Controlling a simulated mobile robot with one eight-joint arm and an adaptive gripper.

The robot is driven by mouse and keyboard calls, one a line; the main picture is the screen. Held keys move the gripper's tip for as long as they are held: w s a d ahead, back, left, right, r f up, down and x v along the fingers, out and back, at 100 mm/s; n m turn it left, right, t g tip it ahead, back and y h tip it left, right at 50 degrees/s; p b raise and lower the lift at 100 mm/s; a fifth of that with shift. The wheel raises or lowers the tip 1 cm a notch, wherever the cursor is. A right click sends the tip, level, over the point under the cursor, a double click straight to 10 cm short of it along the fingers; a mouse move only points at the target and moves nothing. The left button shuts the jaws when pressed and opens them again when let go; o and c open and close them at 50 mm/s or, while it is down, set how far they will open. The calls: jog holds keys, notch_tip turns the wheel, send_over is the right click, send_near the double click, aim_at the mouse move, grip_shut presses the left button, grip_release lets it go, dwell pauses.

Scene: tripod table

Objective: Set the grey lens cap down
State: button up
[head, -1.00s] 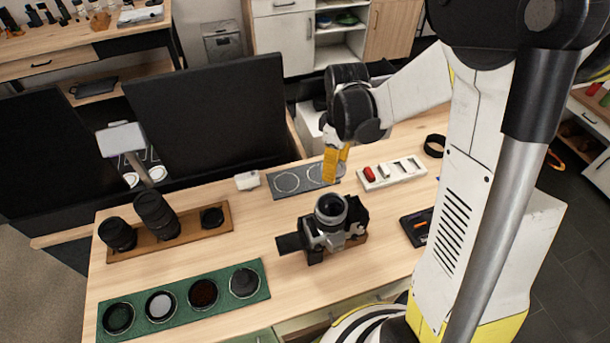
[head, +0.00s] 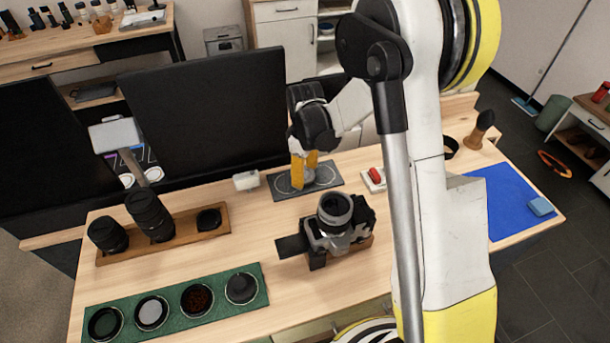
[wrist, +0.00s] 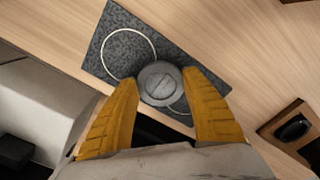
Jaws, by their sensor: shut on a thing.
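The grey lens cap (wrist: 160,83) is a round ridged disc between my gripper's yellow fingers in the wrist view. My gripper (wrist: 162,98) is shut on it. The cap is over one of the two pale ring outlines on the dark grey mat (wrist: 205,68) and covers much of that ring. The other ring is bare. I cannot tell whether the cap touches the mat.
A small white block (head: 246,180) stands left of the mat. A camera (head: 337,225) stands in front of it. A wooden tray (head: 160,244) with lenses and a green mat (head: 176,314) with several round pieces lie left. A blue mat (head: 503,190) lies right.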

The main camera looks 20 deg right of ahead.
jog(key=o, duration=1.2)
notch_tip(320, 180, up, 11)
jog(key=p, duration=0.4)
notch_tip(320, 180, up, 8)
jog(key=m+t, duration=0.2)
send_over(305, 175)
jog(key=s, duration=0.5)
jog(key=shift+s+r+m+t, duration=0.9)
jog(key=shift+s+m, duration=0.25)
jog(key=shift+s, duration=1.5)
jog(key=shift+s+r+m+t, duration=0.85)
jog(key=shift+s+r+m, duration=0.3)
jog(key=shift+s, duration=1.55)
jog(key=shift+s+r+m+t, duration=0.85)
jog(key=shift+s+m, duration=0.35)
jog(key=shift+s, duration=1.45)
